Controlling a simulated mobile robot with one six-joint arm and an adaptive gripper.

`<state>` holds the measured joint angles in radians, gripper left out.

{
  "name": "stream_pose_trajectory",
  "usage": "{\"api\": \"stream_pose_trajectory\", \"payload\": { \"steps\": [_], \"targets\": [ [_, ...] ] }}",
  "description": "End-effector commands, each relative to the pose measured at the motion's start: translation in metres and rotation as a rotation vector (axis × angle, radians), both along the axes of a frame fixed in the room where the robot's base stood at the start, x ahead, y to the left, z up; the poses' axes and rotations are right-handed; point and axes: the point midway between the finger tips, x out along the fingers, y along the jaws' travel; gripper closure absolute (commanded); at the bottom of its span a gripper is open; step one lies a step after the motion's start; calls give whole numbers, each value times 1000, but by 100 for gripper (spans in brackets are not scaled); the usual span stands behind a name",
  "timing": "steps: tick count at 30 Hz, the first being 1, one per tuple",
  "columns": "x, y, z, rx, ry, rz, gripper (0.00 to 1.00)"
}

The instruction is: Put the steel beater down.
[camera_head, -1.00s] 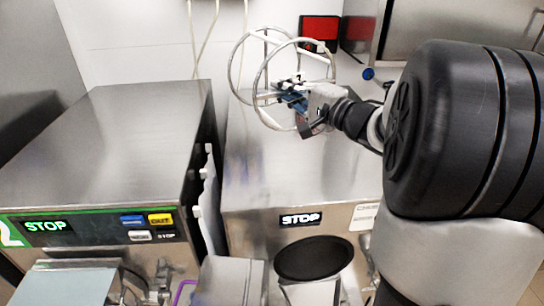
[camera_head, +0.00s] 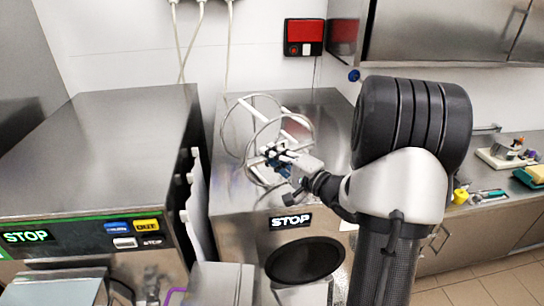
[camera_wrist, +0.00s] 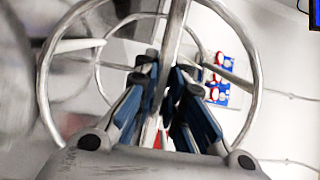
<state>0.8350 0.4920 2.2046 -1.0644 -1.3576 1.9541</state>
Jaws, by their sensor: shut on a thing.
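The steel beater (camera_head: 309,134) is a cage of round steel hoops joined by bars. In the head view it is in front of or over the top of the right-hand freezer (camera_head: 332,105); I cannot tell whether it touches that top. My gripper (camera_head: 277,157) is shut on a bar of the beater at its near side. In the wrist view the blue-padded fingers of my gripper (camera_wrist: 165,95) close around a central bar, and the beater's hoops (camera_wrist: 254,75) spread around them.
The left freezer (camera_head: 110,140) has a wide bare steel top. A red wall box (camera_head: 303,37) and hanging cables are behind. A steel cabinet (camera_head: 440,35) hangs at the upper right. A counter (camera_head: 500,185) with small items is at the right. A dark round opening (camera_head: 305,261) is on the right-hand freezer's front.

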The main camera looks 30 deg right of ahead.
Motion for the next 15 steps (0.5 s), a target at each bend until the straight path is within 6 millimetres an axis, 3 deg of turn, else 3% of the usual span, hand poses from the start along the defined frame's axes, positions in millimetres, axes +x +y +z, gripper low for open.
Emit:
{"api": "stream_pose_trajectory", "payload": {
  "steps": [12, 13, 15],
  "targets": [
    [0, 0, -5, -1, -3, -1, 100],
    [0, 0, -7, -1, 0, -1, 89],
    [0, 0, -6, -1, 0, -1, 84]
  ]
}}
